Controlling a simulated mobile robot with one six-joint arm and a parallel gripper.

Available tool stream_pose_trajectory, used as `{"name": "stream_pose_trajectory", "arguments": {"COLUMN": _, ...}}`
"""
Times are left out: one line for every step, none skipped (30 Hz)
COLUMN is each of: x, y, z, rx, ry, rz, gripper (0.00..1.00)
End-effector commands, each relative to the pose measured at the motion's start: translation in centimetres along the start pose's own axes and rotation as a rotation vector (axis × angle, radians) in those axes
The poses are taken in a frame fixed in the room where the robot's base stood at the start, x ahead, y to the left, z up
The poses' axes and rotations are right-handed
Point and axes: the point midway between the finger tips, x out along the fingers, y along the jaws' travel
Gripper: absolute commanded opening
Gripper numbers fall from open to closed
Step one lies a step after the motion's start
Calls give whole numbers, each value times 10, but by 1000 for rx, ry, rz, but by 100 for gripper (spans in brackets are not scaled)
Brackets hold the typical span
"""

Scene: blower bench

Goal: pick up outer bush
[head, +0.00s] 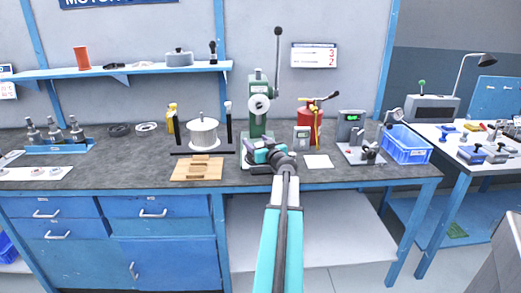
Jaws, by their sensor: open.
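I cannot tell for sure which part is the outer bush. Small round parts (38,173) lie on a white sheet (15,175) at the left end of the bench, too small to make out. A dark ring (119,130) and a pale ring (147,128) lie at the back left of the bench. My gripper (258,150) is open, in front of the green press (257,122). Its fingertips are small in the head view, and I see nothing held between them. My wrist hides part of the press base.
A wooden board (197,170) lies left of my gripper, with a white spool-like part (203,133) behind it. A red canister (309,118), a grey meter (350,125) and a blue crate (404,145) stand to the right. The bench front (130,180) is mostly clear.

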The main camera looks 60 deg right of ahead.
Motion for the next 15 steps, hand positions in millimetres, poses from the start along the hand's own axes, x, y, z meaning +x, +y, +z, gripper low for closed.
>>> {"name": "stream_pose_trajectory", "arguments": {"x": 0, "y": 0, "z": 0, "rx": 0, "ry": 0, "rz": 0, "gripper": 61}}
{"name": "stream_pose_trajectory", "arguments": {"x": 0, "y": 0, "z": 0, "rx": 0, "ry": 0, "rz": 0, "gripper": 61}}
{"name": "stream_pose_trajectory", "arguments": {"x": 0, "y": 0, "z": 0, "rx": 0, "ry": 0, "rz": 0, "gripper": 61}}
{"name": "stream_pose_trajectory", "arguments": {"x": 0, "y": 0, "z": 0, "rx": 0, "ry": 0, "rz": 0, "gripper": 61}}
{"name": "stream_pose_trajectory", "arguments": {"x": 0, "y": 0, "z": 0, "rx": 0, "ry": 0, "rz": 0, "gripper": 56}}
{"name": "stream_pose_trajectory", "arguments": {"x": 0, "y": 0, "z": 0, "rx": 0, "ry": 0, "rz": 0, "gripper": 49}}
{"name": "stream_pose_trajectory", "arguments": {"x": 0, "y": 0, "z": 0, "rx": 0, "ry": 0, "rz": 0, "gripper": 44}}
{"name": "stream_pose_trajectory", "arguments": {"x": 0, "y": 0, "z": 0, "rx": 0, "ry": 0, "rz": 0, "gripper": 39}}
{"name": "stream_pose_trajectory", "arguments": {"x": 0, "y": 0, "z": 0, "rx": 0, "ry": 0, "rz": 0, "gripper": 32}}
{"name": "stream_pose_trajectory", "arguments": {"x": 0, "y": 0, "z": 0, "rx": 0, "ry": 0, "rz": 0, "gripper": 27}}
{"name": "stream_pose_trajectory", "arguments": {"x": 0, "y": 0, "z": 0, "rx": 0, "ry": 0, "rz": 0, "gripper": 22}}
{"name": "stream_pose_trajectory", "arguments": {"x": 0, "y": 0, "z": 0, "rx": 0, "ry": 0, "rz": 0, "gripper": 15}}
{"name": "stream_pose_trajectory", "arguments": {"x": 0, "y": 0, "z": 0, "rx": 0, "ry": 0, "rz": 0, "gripper": 10}}
{"name": "stream_pose_trajectory", "arguments": {"x": 0, "y": 0, "z": -1, "rx": 0, "ry": 1, "rz": 0, "gripper": 10}}
{"name": "stream_pose_trajectory", "arguments": {"x": 0, "y": 0, "z": -1, "rx": 0, "ry": 1, "rz": 0, "gripper": 10}}
